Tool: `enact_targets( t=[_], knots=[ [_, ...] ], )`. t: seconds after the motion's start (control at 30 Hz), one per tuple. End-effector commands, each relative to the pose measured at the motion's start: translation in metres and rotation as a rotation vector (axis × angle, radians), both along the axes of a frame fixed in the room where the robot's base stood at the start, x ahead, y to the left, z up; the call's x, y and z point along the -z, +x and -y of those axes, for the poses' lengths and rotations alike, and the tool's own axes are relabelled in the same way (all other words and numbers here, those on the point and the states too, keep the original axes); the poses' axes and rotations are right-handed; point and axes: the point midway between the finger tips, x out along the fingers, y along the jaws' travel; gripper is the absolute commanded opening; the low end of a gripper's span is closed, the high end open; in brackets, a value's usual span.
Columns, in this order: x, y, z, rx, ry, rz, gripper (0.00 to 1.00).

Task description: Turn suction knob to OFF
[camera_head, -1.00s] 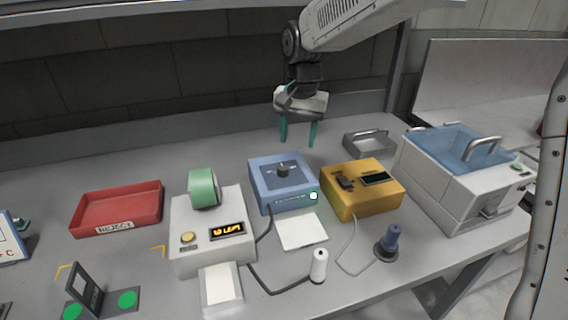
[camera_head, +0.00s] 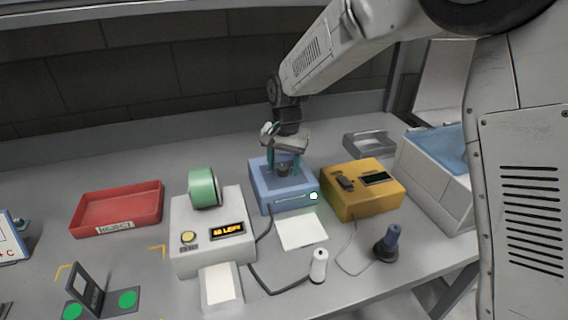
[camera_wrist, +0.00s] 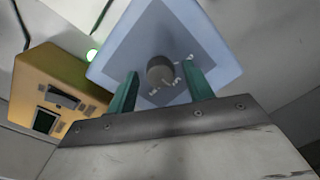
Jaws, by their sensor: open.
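The suction knob (camera_head: 283,170) is a dark round knob on top of a blue box (camera_head: 290,199). In the wrist view the knob (camera_wrist: 160,70) sits on the darker panel of the blue box (camera_wrist: 206,32), with small white marks around it that I cannot read. My gripper (camera_head: 285,163) points down over the box. Its two teal fingers are apart, one on each side of the knob, and the gripper (camera_wrist: 160,88) looks open and empty. I cannot tell whether either finger touches the knob. A small light (camera_head: 313,196) glows on the box's front corner.
A yellow box (camera_head: 345,199) stands close on the right, with a grey tray (camera_head: 368,145) behind it. A white label machine (camera_head: 205,245) with a green roll (camera_head: 203,188) is on the left.

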Motion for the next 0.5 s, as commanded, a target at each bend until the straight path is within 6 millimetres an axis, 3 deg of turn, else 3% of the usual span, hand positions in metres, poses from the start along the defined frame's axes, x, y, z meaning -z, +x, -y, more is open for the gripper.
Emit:
enact_targets(
  t=[0.1,0.27,0.5],
  knots=[
    [-0.0002,-0.0002,-0.0001,0.000,0.000,0.000,0.52],
    [-0.0003,-0.0002,-0.0003,-0.001,0.000,0.000,0.07],
    [-0.0005,-0.0002,-0.0004,-0.008,0.000,-0.001,0.07]
  ],
)
